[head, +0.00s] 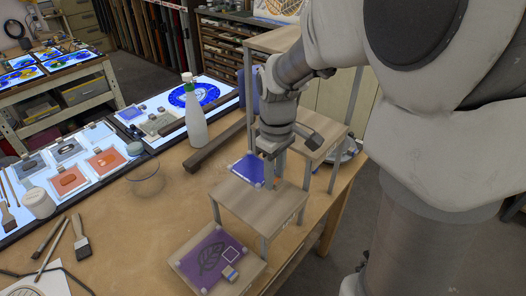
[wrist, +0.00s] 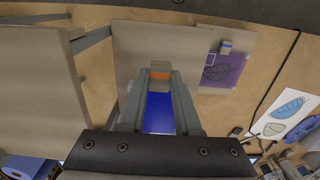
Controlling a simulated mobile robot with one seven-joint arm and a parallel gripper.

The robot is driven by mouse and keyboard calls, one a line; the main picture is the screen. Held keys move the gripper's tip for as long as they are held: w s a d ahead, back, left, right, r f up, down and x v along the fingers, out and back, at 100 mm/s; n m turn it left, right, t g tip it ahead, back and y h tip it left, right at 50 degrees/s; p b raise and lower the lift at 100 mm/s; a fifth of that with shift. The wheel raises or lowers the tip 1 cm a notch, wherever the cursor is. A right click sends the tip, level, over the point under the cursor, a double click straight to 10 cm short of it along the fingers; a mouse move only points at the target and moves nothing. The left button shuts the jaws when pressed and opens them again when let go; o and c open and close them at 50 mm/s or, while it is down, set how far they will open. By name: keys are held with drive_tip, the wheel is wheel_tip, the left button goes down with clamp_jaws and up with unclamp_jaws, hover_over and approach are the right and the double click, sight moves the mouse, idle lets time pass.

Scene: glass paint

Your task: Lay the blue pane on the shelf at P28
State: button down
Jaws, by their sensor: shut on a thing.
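The blue pane (head: 246,168) hangs under my gripper (head: 271,180), behind the middle wooden shelf board (head: 250,203) in the head view. In the wrist view my gripper (wrist: 160,72) is shut on the pane's small tan and orange block, and the blue pane (wrist: 159,112) shows between the fingers. Part of the pane is hidden by the gripper. The stepped shelf has a low front board (head: 247,285), the middle board and a higher board (head: 325,140). I cannot read a P28 mark.
A purple pane (head: 207,257) with a leaf pattern lies on the low board.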

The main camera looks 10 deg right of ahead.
sight(274, 204)
drive_tip(key=shift+f+b, duration=2.4)
drive_tip(key=shift+f, duration=0.8)
drive_tip(key=shift+s, duration=0.1)
drive_tip(key=c, duration=0.5)
unclamp_jaws()
drive_tip(key=shift+r+p, duration=2.75)
drive_tip(key=shift+r, duration=0.75)
